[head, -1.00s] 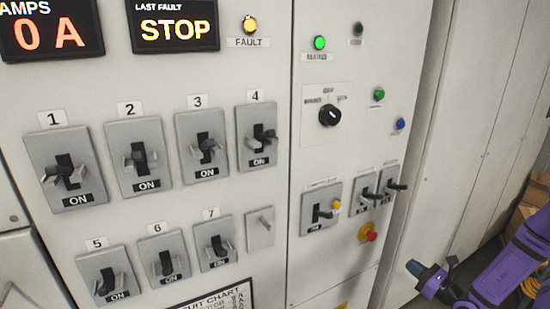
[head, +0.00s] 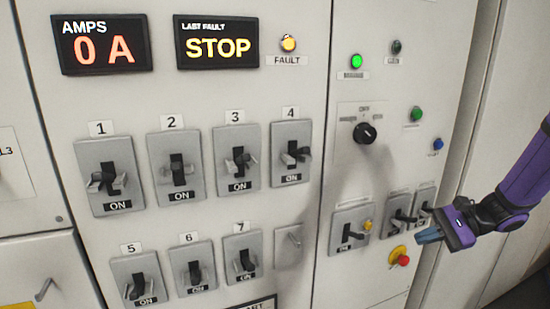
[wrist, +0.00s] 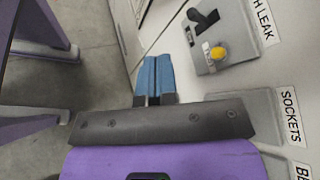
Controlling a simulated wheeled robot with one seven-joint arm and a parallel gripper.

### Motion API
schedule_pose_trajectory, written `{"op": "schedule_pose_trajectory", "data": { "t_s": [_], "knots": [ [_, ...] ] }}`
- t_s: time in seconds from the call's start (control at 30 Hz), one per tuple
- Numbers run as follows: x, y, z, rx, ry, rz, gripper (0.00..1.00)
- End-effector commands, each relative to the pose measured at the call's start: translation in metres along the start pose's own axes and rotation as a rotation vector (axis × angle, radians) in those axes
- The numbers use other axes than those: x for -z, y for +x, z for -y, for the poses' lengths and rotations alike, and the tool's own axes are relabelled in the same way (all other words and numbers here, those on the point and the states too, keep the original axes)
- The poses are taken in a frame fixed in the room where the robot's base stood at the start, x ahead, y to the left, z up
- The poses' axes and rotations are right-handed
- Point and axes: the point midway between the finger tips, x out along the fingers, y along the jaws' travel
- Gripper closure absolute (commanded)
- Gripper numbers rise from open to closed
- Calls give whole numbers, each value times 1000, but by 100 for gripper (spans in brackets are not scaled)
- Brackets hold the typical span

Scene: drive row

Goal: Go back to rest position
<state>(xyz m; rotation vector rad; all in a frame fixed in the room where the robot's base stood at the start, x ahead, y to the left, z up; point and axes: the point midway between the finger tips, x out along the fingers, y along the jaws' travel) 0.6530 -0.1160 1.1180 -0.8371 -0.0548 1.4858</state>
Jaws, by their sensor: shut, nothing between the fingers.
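My gripper (head: 428,236) is at the right of the head view, in front of the panel's lower right part. It is purple and black with blue fingertips. The fingers are shut and empty. In the wrist view the two blue fingers (wrist: 156,75) lie side by side. The gripper appears apart from the panel, near the small switches and the red push button with yellow base (head: 400,257).
The grey cabinet (head: 335,25) carries numbered breakers (head: 108,176), an AMPS display (head: 103,46), a STOP display (head: 217,42), lamps and a black rotary knob (head: 365,133). In the wrist view a switch with a yellow button (wrist: 218,53) is right of the fingers.

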Motion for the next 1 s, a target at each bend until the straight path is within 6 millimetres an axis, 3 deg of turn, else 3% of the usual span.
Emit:
{"op": "schedule_pose_trajectory", "data": {
  "t_s": [0.1, 0.5, 1.0],
  "knots": [
    [-36, 1, 1, -114, -105, -48, 100],
    [-135, -8, -15, -447, -453, -242, 100],
    [-231, -42, -51, -729, -910, -556, 100]
  ]
}}
